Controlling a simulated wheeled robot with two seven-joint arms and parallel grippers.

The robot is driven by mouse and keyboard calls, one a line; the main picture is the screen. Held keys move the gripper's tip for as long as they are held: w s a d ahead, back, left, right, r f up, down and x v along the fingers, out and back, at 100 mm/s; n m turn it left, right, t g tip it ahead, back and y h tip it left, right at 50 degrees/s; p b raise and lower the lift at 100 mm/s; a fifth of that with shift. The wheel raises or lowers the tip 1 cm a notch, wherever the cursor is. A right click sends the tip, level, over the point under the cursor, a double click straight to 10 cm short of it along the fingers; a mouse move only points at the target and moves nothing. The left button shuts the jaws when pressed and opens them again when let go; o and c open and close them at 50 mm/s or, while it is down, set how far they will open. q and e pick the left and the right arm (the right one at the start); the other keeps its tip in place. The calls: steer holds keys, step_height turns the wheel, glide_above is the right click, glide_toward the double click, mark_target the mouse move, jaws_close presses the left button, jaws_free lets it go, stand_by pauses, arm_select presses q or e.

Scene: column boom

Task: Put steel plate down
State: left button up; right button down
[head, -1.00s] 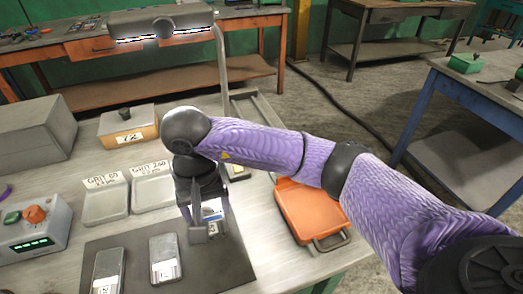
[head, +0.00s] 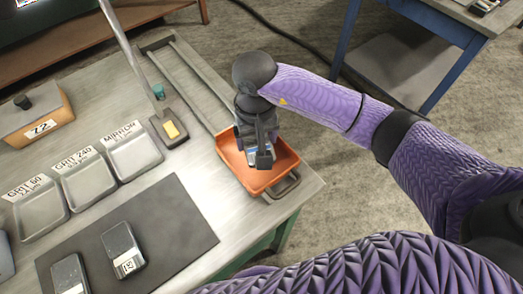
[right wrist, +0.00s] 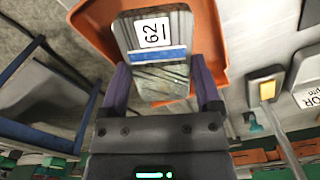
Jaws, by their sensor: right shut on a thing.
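The steel plate (right wrist: 160,76) shows in the right wrist view with a white label reading 62 and a blue band. My right gripper (right wrist: 163,85) is shut on it, a finger on each side. In the head view my right gripper (head: 257,158) is over the orange tray (head: 282,180) at the table's right edge, and it hides most of the plate. The tray also shows behind the plate in the right wrist view (right wrist: 90,18). I cannot tell whether the plate touches the tray floor. My left gripper is not in view.
Two other plates (head: 122,248) (head: 70,275) lie on a dark mat (head: 190,225). Grey trays labelled GRIT 60 (head: 40,208), GRIT 240 (head: 88,182) and MIRROR (head: 135,152) stand left. A lamp post (head: 125,45) rises near a yellow pad (head: 170,130).

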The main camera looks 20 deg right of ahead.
mark_target(257, 142)
step_height(257, 142, down, 5)
steer(key=shift+r+b, duration=0.1)
steer(key=shift+b, duration=1.15)
steer(key=shift+r, duration=0.15)
jaws_free()
step_height(257, 142, up, 12)
steer(key=p, duration=0.8)
steer(key=shift+f, duration=0.2)
steer(key=shift+r, duration=0.25)
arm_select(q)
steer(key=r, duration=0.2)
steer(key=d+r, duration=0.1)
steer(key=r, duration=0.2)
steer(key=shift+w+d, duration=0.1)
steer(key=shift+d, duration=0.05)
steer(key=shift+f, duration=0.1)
